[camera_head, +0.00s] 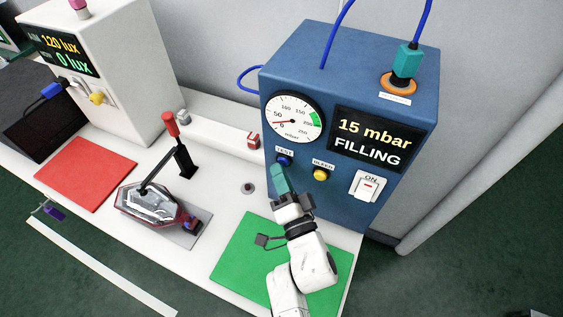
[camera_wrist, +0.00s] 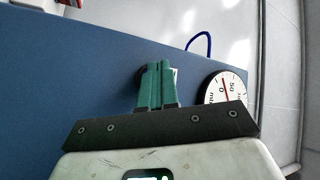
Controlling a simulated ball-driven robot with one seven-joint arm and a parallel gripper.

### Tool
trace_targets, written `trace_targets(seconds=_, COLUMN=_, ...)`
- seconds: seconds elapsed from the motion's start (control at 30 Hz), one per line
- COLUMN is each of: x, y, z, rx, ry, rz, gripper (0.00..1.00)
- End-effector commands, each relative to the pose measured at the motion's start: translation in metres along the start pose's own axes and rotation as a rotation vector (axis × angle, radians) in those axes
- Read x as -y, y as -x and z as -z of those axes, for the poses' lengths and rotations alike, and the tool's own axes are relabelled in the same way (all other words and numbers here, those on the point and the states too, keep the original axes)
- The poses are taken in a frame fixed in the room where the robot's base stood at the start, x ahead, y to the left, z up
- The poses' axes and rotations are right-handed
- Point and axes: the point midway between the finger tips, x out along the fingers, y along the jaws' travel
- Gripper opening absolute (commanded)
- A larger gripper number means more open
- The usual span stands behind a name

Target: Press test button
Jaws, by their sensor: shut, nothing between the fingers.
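The blue test box (camera_head: 300,75) stands on the white bench. Its blue test button (camera_head: 284,160) sits under the label TEST, left of a yellow button (camera_head: 320,174). The display (camera_head: 370,137) reads 15 mbar and FILLING. My gripper (camera_head: 279,172) is shut and empty, its teal fingertips at or just below the test button. In the wrist view the shut fingers (camera_wrist: 158,82) point at the blue panel, and a dark round part beside them is mostly hidden. I cannot tell exactly how far the button is pressed in.
The gauge (camera_head: 293,117) shows its needle low, and it also shows in the wrist view (camera_wrist: 222,90). A white ON switch (camera_head: 368,186) is at the right. A tail lamp (camera_head: 150,200) sits in a clamp fixture to the left. Green (camera_head: 235,252) and red (camera_head: 85,174) mats lie on the bench.

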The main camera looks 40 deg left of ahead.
Motion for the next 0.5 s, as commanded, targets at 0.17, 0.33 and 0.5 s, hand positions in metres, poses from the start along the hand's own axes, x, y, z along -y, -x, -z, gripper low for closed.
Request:
trace_targets(seconds=0.17, x=0.0001, y=-0.0008, z=0.0013, rx=-0.002, ry=0.0, rz=0.001, gripper=0.0)
trace_targets(seconds=0.33, x=0.0002, y=-0.0006, z=0.0012, rx=-0.002, ry=0.0, rz=0.001, gripper=0.0)
trace_targets(seconds=0.5, x=0.0021, y=0.003, z=-0.0013, rx=-0.001, ry=0.001, rz=0.0, gripper=0.0)
